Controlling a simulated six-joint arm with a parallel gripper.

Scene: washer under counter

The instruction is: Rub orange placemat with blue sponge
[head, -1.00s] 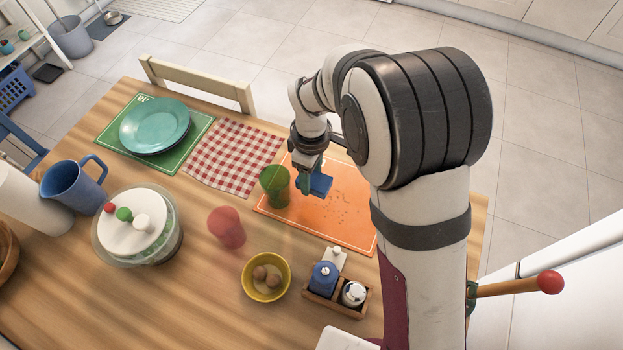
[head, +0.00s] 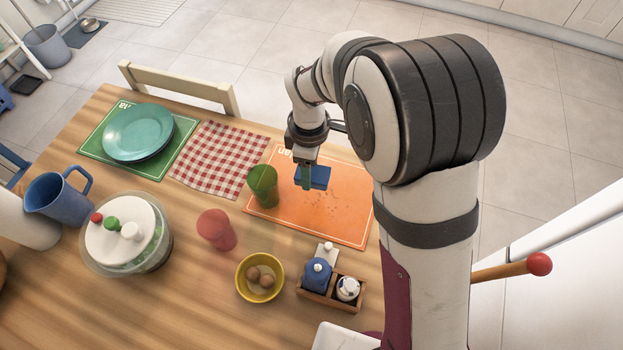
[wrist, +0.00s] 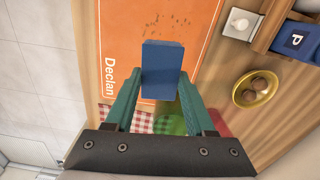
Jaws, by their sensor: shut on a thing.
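The orange placemat (head: 337,217) lies on the wooden table, with dark crumbs scattered on its middle; it also shows in the wrist view (wrist: 120,22), with the name "Declan" along one edge. My gripper (head: 308,180) is over the placemat's far left part. It is shut on the blue sponge (head: 319,178), which sits between the green fingers in the wrist view (wrist: 161,75). The crumbs (wrist: 168,20) lie just beyond the sponge in that view. Whether the sponge touches the placemat I cannot tell.
A green cup (head: 263,186) stands at the placemat's left edge, close to my gripper. A red cup (head: 216,229), a yellow bowl (head: 243,286) and a wooden caddy (head: 329,299) stand nearer. A checkered cloth (head: 217,158) lies left of the placemat.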

